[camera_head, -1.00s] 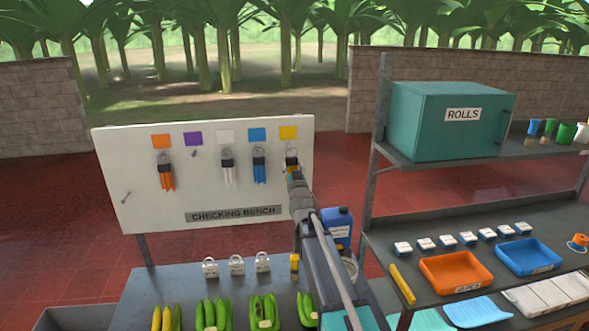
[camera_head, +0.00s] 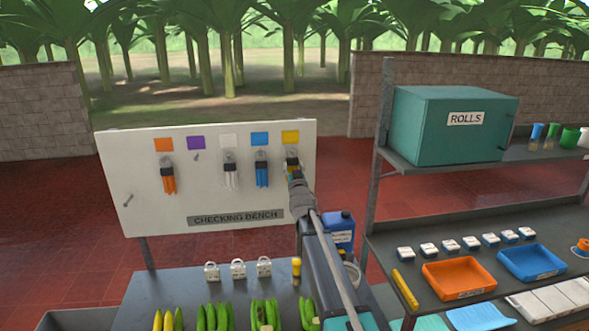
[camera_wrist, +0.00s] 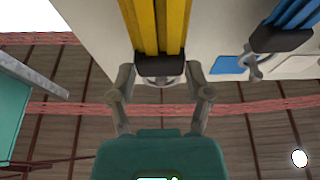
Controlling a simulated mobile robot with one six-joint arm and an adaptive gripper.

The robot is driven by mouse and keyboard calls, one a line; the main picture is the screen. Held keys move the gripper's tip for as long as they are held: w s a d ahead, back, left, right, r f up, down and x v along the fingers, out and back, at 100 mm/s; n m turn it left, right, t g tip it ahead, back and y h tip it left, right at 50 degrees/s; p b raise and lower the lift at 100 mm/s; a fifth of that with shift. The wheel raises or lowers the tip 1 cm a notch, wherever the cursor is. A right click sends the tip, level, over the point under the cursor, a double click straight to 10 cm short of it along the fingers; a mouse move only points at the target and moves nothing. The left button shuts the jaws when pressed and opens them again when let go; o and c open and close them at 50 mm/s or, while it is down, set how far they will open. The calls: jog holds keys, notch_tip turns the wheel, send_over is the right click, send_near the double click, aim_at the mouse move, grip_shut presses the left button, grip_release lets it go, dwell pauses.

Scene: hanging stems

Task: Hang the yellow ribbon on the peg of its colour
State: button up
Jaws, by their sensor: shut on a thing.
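The yellow ribbon (camera_head: 289,166), a bundle of strips with a black band and a metal ring, is at the right end of the white board (camera_head: 140,150), just below the yellow square (camera_head: 290,137). My gripper (camera_head: 293,175) is at the ribbon, and my arm covers part of it. In the wrist view, my gripper (camera_wrist: 160,78) is shut around the ribbon's black band and ring, with the yellow strips (camera_wrist: 155,25) running to the picture's top. The yellow square's peg is hidden, and I cannot tell whether the ring is around it.
Orange (camera_head: 168,182), white (camera_head: 231,178) and blue (camera_head: 262,174) ribbons hang on the board to the left. The purple square (camera_head: 196,143) has a bare peg. A blue jug (camera_head: 340,230) and padlocks (camera_head: 237,269) stand below. A shelf rack (camera_head: 378,160) is at right.

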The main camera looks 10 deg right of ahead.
jog(key=shift+w+f+b, duration=0.2)
jog(key=shift+w+f, duration=0.05)
jog(key=shift+w, duration=0.2)
jog(key=shift+w+f+b, duration=0.2)
jog(key=shift+w, duration=0.25)
dwell(0.3)
jog(key=o, duration=0.9)
